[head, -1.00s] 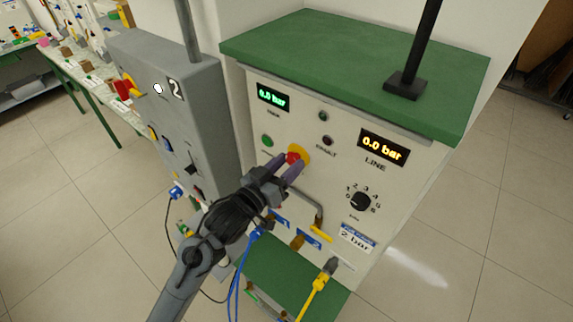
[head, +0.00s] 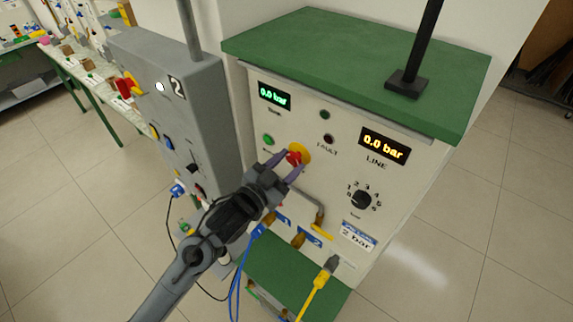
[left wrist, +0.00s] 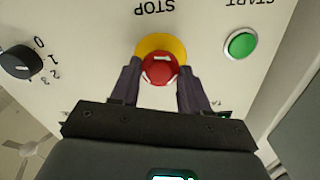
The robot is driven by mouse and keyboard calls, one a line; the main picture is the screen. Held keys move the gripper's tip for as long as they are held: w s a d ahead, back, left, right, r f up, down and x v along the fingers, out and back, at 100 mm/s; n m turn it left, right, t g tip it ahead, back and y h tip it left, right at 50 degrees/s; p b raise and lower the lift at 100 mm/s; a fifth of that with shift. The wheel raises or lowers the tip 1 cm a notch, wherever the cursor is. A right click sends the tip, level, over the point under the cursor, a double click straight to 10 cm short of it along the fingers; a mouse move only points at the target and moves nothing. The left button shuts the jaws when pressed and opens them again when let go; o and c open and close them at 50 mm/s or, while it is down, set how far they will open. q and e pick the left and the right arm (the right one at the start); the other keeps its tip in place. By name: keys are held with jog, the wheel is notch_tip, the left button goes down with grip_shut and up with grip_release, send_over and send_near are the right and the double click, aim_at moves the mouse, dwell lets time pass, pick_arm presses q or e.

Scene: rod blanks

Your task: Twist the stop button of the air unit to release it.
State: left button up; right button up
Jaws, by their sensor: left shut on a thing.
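The air unit (head: 344,203) is a pale cabinet with a green top. Its stop button (head: 293,158) is a red mushroom head on a yellow collar, on the front panel. In the left wrist view the red stop button (left wrist: 160,69) sits between the two fingers. My left gripper (head: 285,165) is at the panel, shut on the red head, one finger on either side; it also shows in the left wrist view (left wrist: 160,80). The head's lower edge and the finger contact are partly hidden in the head view. My right gripper is not in view.
A green start button (head: 268,140) is left of the stop button. A black selector knob (head: 361,200) is at the right. Both displays, upper (head: 274,96) and line (head: 385,146), read 0.0 bar. A grey panel (head: 180,110) stands close on the left. Blue and yellow hoses hang below.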

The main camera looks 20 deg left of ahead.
pick_arm(q)
jog(key=shift+f+m, duration=0.15)
jog(key=shift+m, duration=0.75)
jog(key=o, duration=0.7)
jog(key=shift+w, duration=0.1)
jog(key=o, duration=0.4)
jog(key=shift+w+d, duration=0.1)
jog(key=shift+d, duration=0.05)
jog(key=shift+c, duration=0.2)
jog(key=shift+s, duration=0.2)
jog(key=b+v, duration=0.2)
jog(key=v, duration=0.8)
jog(key=shift+s, duration=0.25)
